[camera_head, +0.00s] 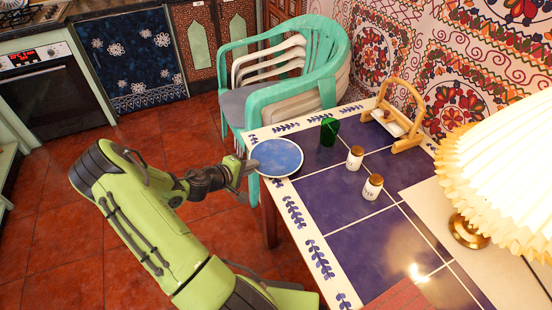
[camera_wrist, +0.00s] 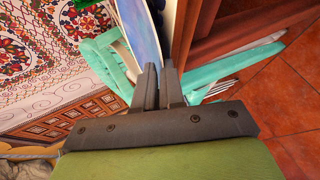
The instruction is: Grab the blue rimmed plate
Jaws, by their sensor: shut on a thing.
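The blue rimmed plate (camera_head: 278,158) is a round blue disc with a pale rim at the left edge of the tiled table. My gripper (camera_head: 250,165) reaches it from the left and is shut on the plate's near rim. In the wrist view the plate (camera_wrist: 146,32) shows as a narrow blue strip, seen almost edge-on. Its rim sits between my gripper's two dark fingers (camera_wrist: 158,75). I cannot tell whether the plate is clear of the tabletop.
The blue-tiled table (camera_head: 350,240) holds a green glass (camera_head: 329,131), two white shakers (camera_head: 355,158) (camera_head: 372,187), a wooden holder (camera_head: 398,120) and a lamp (camera_head: 505,170). Stacked green and white chairs (camera_head: 290,95) stand behind the plate. The red floor at left is open.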

